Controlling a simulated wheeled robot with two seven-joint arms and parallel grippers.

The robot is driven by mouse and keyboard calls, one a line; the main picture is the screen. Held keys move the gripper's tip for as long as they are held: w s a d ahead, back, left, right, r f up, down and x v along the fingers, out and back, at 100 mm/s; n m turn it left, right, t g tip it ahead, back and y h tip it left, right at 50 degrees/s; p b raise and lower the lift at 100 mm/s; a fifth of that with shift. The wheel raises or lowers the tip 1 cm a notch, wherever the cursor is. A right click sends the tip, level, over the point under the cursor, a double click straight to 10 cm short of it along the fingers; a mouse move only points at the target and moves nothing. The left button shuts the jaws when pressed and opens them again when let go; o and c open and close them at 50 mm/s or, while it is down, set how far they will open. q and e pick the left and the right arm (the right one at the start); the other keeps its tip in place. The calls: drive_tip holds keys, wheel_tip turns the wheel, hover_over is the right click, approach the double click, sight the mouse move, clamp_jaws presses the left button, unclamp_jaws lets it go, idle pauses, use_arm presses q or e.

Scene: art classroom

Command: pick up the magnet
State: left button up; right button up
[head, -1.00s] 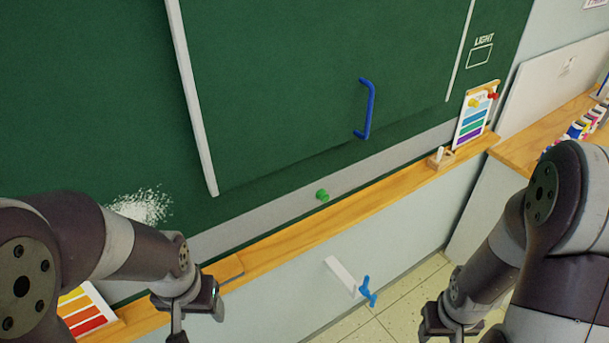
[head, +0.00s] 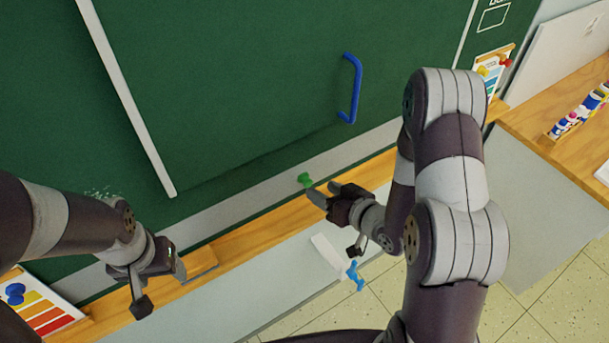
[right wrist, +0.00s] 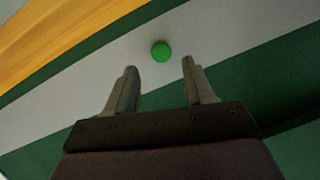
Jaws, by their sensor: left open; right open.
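The magnet is a small green knob (head: 305,180) on the grey strip along the bottom of the green board. In the right wrist view the magnet (right wrist: 161,51) shows as a green disc just beyond the fingertips, roughly centred between them. My right gripper (head: 323,193) is open and empty, close to the magnet at its lower right in the head view. In the right wrist view its fingers (right wrist: 158,75) are apart, with the grey strip behind them. My left gripper (head: 160,288) is open and empty at the lower left, near the wooden ledge and away from the magnet.
A wooden ledge (head: 245,240) runs below the board. A blue handle (head: 354,90) is on the board above the magnet. A blue knob (head: 354,275) sits below the ledge. Colour charts (head: 45,308) stand at both ends. A wooden counter (head: 545,125) with paint pots is at right.

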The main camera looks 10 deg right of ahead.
sight(309, 184)
drive_tip(key=p+x, duration=0.1)
drive_tip(key=x, duration=0.2)
drive_tip(key=shift+w+a+f+p, duration=0.2)
drive_tip(key=shift+a+f+p, duration=0.05)
drive_tip(key=shift+a+p, duration=0.1)
drive_tip(key=shift+w+a+f, duration=0.15)
drive_tip(key=shift+w, duration=0.05)
drive_tip(key=shift+w+f, duration=0.1)
drive_tip(key=shift+w, duration=0.05)
drive_tip(key=c, duration=0.8)
drive_tip(key=shift+c, duration=0.5)
